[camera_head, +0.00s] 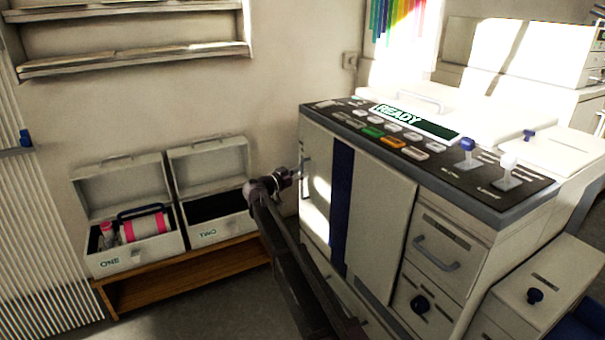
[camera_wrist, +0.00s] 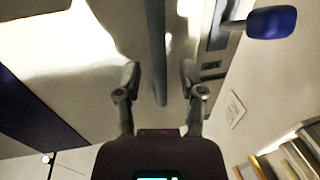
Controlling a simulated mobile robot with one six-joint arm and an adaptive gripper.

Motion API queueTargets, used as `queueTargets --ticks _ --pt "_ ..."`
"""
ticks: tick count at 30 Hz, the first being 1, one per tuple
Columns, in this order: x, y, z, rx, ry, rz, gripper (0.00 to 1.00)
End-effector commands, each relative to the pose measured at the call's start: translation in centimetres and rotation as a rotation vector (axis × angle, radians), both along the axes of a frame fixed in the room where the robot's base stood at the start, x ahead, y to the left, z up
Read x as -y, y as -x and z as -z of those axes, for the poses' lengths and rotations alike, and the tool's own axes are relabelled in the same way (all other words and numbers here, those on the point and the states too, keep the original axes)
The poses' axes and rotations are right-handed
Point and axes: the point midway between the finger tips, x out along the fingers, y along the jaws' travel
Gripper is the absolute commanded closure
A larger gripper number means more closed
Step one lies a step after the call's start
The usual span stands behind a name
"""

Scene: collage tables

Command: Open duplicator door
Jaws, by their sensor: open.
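The duplicator (camera_head: 378,215) is a large pale machine with a dark control panel and a green READY display. Its front door panel (camera_head: 316,175) is pale, sits left of a dark blue stripe and looks flush with the body. My gripper (camera_head: 298,174) is at the door's left edge. In the wrist view, my gripper (camera_wrist: 160,88) is open, with a grey upright bar handle (camera_wrist: 158,45) between its fingers. I see a gap on each side of the bar. The pale door face (camera_wrist: 75,45) lies behind it; the bar's upper end runs out of view.
Two open boxes, ONE (camera_head: 135,256) and TWO (camera_head: 220,232), stand on a low wooden bench (camera_head: 190,272) left of my arm. A blue-knobbed lever (camera_wrist: 270,22) is close to the right finger in the wrist view. Floor left of the machine is narrow.

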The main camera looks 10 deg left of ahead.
Motion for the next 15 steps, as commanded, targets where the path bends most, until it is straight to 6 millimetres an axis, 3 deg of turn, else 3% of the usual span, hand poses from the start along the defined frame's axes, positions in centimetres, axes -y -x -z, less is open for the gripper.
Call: queueTargets --ticks 14,15 --pt "0.63 -0.57 0.0 0.0 0.0 0.001 0.49" --pt "0.64 -0.58 0.0 0.0 0.0 0.001 0.61"
